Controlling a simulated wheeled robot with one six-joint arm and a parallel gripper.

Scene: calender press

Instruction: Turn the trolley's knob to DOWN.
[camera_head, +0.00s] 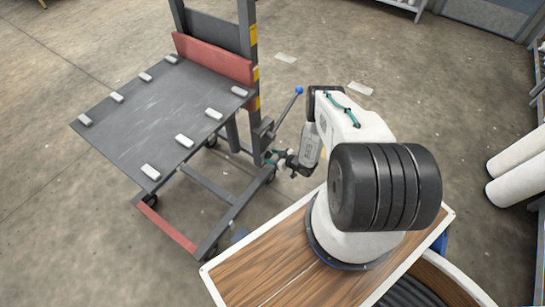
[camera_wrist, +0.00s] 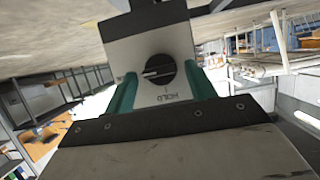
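The trolley (camera_head: 110,125) stands left of my base in the head view, with a dark platform and a dark mast. In the wrist view its black round knob (camera_wrist: 168,72) sits on a light grey panel (camera_wrist: 118,55). The knob's white pointer line points to the left of the picture. The word HOLD shows upside down below the knob; no other label is readable. My gripper (camera_wrist: 161,75) is open, one green finger on each side of the knob. I cannot tell whether they touch it. In the head view my gripper (camera_head: 274,158) is beside the mast's foot; the knob is hidden there.
A lever with a blue ball (camera_head: 299,90) rises from the trolley close to my gripper. Several light blocks lie on the platform, and a red bar (camera_head: 212,58) crosses the mast. My wood-topped base fills the front. White rolls (camera_head: 517,152) lie at the right; open floor surrounds the trolley.

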